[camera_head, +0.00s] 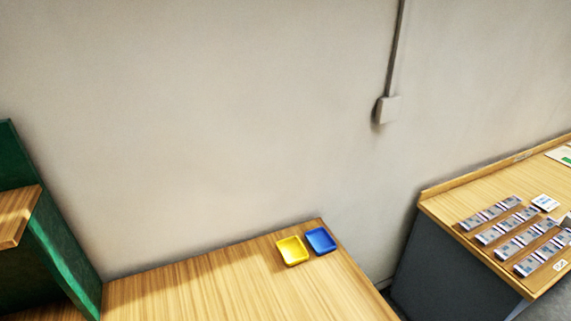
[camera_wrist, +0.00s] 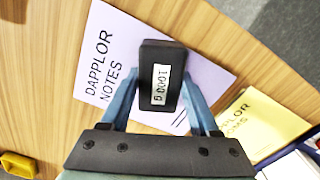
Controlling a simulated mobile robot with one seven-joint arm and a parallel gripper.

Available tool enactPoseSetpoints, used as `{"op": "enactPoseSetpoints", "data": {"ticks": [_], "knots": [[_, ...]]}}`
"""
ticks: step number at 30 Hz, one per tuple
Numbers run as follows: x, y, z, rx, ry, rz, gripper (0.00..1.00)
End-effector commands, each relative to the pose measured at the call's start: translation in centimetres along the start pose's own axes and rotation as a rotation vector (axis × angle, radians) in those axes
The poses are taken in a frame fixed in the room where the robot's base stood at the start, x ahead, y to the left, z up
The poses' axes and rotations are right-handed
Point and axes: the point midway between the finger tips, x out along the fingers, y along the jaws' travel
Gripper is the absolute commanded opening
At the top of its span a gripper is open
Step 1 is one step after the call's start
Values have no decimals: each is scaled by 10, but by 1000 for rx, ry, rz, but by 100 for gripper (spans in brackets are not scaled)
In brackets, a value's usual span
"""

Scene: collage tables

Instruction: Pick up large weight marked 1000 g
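The large weight (camera_wrist: 151,60) is a black block with a white label reading 1000 g. It is in the wrist view, between the two blue fingers of my gripper (camera_wrist: 162,88). The fingers press in on its left and right sides, so my gripper is shut on it. The fingertips are partly hidden by the weight. Behind it is a lilac sheet (camera_wrist: 120,52) marked "DAPPLOR NOTES". I cannot tell how high the weight is above the sheet. Neither the weight nor my gripper shows in the head view.
The head view shows a yellow tray (camera_head: 292,251), a blue tray (camera_head: 321,241), a green-sided shelf (camera_head: 62,240) and a card-covered table (camera_head: 462,207).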

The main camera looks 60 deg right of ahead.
Motion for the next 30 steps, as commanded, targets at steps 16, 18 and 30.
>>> {"op": "enactPoseSetpoints", "data": {"ticks": [16, 18, 30], "knots": [[-2, 1, -2, 0, 5, 2, 0], [-2, 1, -2, 0, 5, 2, 0], [-17, 1, -3, 0, 7, 3, 0]]}}
